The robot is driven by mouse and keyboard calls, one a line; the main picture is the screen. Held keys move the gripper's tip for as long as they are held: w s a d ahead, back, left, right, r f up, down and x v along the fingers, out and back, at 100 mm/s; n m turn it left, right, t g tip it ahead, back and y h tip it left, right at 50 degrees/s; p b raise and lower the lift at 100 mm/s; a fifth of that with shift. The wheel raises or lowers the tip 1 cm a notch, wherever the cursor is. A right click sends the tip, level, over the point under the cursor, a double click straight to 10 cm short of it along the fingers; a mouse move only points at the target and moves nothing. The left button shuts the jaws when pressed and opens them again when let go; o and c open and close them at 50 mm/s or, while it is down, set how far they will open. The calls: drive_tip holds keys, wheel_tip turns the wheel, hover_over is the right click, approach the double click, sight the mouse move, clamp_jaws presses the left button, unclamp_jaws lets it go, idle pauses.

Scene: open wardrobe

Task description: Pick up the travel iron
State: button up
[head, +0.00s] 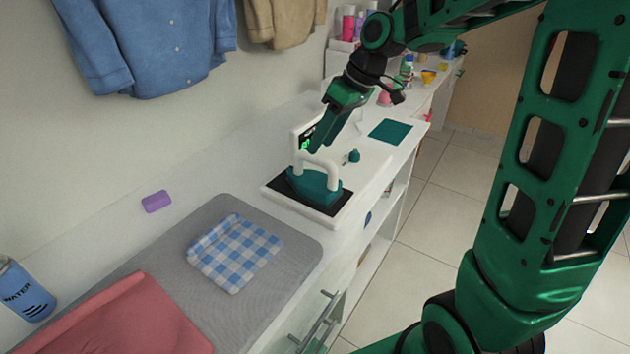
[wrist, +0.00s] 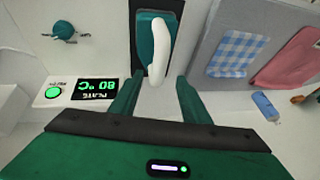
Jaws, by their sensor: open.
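The travel iron (head: 314,184) has a teal body and a white looped handle. It sits on the black pad of a white heating base (head: 280,195) on the counter. My gripper (head: 322,140) is above the iron, pointing down toward its handle. In the wrist view the iron's white handle (wrist: 160,50) is just beyond my open fingers (wrist: 155,90), and nothing is between them. The teal body (wrist: 147,30) lies behind the handle. A display on the base (wrist: 97,90) reads what looks like 80 °C, upside down, beside a lit green button.
A grey mat (head: 290,262) with a blue checked cloth (head: 236,252) and a pink garment (head: 125,322) lies at the near left. A purple block (head: 157,202) and a water can (head: 25,290) are by the wall. A small teal knob (head: 354,156) and teal square (head: 390,131) lie behind.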

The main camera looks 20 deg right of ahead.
sight(313, 158)
drive_tip(key=shift+x, duration=3.35)
drive_tip(key=shift+w+d, duration=0.1)
drive_tip(key=shift+d, duration=0.05)
clamp_jaws()
